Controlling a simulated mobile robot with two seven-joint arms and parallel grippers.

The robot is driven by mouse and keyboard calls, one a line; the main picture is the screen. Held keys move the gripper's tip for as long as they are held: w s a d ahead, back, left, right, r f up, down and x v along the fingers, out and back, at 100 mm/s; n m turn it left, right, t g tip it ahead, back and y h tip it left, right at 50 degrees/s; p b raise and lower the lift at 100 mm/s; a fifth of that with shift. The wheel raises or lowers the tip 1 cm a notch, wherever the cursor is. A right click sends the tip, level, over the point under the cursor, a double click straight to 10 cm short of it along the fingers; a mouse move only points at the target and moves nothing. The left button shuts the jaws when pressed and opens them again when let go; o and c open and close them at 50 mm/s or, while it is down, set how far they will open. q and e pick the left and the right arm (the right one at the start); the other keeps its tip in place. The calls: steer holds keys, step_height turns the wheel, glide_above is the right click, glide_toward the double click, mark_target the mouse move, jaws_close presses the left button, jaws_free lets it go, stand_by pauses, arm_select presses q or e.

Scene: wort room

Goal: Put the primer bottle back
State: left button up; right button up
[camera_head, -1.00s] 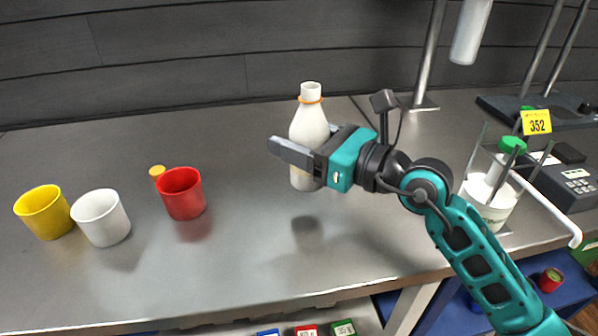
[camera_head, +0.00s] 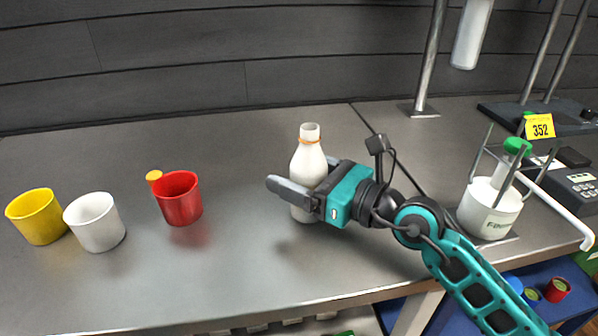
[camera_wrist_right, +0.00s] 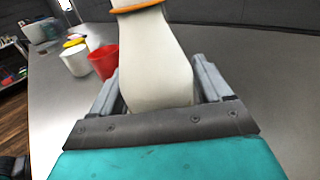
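A white bottle (camera_head: 307,166) with an orange ring on its neck stands upright at the middle of the steel bench. Its base is on or just above the bench top. My right gripper (camera_head: 306,194) comes in from the right, with one finger on each side of the bottle's body, and looks shut on it. In the right wrist view the bottle (camera_wrist_right: 155,65) fills the space between the fingers, and its top is cut off. A second white bottle (camera_head: 487,208) with a green cap sits in a metal-rod holder at the right; its label is partly readable. My left gripper is not in view.
A yellow 352 tag (camera_head: 539,126) is beyond the holder. The bench (camera_head: 235,255) between is clear.

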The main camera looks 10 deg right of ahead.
steer(key=shift+o, duration=0.9)
steer(key=shift+r, duration=0.25)
steer(key=v, duration=0.3)
steer(key=b+v, duration=0.1)
steer(key=v, duration=0.3)
steer(key=b+v, duration=0.1)
steer(key=v, duration=0.2)
steer(key=shift+s+d+f, duration=0.1)
steer(key=shift+f, duration=0.15)
steer(key=shift+s+d+r, duration=0.1)
steer(key=shift+s+d, duration=0.3)
steer(key=shift+s, duration=0.05)
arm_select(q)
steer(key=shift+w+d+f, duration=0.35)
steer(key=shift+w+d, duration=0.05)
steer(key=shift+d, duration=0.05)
arm_select(e)
steer(key=shift+s+d+r, duration=0.15)
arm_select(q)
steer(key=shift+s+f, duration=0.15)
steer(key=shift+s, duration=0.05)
